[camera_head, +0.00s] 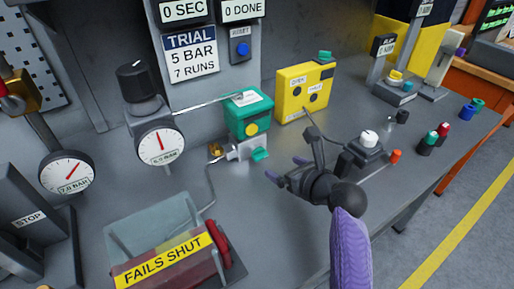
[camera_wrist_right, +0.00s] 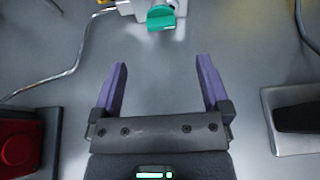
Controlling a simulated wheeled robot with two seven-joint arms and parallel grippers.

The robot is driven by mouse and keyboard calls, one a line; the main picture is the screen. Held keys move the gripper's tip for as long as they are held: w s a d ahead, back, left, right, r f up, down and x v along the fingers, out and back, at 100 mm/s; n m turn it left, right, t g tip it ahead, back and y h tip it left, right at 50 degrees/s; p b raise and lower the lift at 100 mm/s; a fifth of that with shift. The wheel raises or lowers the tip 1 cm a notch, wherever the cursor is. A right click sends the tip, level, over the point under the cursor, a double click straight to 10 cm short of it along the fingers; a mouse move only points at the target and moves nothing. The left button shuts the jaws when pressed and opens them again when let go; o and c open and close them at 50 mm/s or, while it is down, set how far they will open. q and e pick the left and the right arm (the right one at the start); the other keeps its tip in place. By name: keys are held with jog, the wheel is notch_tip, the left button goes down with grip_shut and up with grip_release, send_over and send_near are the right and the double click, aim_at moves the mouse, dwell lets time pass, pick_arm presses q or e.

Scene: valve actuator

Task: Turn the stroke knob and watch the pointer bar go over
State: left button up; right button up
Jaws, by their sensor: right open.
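A white knob (camera_head: 369,137) sits on a dark block right of my right gripper. A teal knob (camera_head: 260,155) is at the front of a small metal valve under the green actuator (camera_head: 248,115); it also shows in the right wrist view (camera_wrist_right: 162,18). I cannot read which knob is the stroke knob, and I cannot make out the pointer bar clearly. My right gripper (camera_head: 287,168) is open and empty above the bench, its purple fingers on the near side of the teal knob and apart from it. The wrist view shows clear space between the fingers (camera_wrist_right: 162,64). My left gripper is not in view.
A yellow box (camera_head: 304,90) marked OPEN stands behind. A regulator with a black knob (camera_head: 134,78) and gauge (camera_head: 160,144) is at left. A FAILS SHUT tray (camera_head: 150,222) is in front.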

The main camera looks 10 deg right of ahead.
aim_at(261, 155)
jog(key=b+x, duration=0.1)
jog(key=x, duration=0.1)
jog(key=b+x, duration=0.2)
jog(key=x, duration=0.1)
jog(key=shift+f, duration=0.4)
jog(key=b+x, duration=0.2)
jog(key=x, duration=0.1)
jog(key=shift+w+a, duration=0.15)
jog(key=shift+w, duration=0.3)
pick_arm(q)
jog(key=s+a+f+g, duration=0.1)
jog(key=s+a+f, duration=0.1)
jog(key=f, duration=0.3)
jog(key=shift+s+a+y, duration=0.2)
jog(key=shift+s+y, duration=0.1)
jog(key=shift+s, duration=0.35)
pick_arm(e)
jog(key=shift+r, duration=0.1)
jog(key=shift+c, duration=0.3)
jog(key=c, duration=1.2)
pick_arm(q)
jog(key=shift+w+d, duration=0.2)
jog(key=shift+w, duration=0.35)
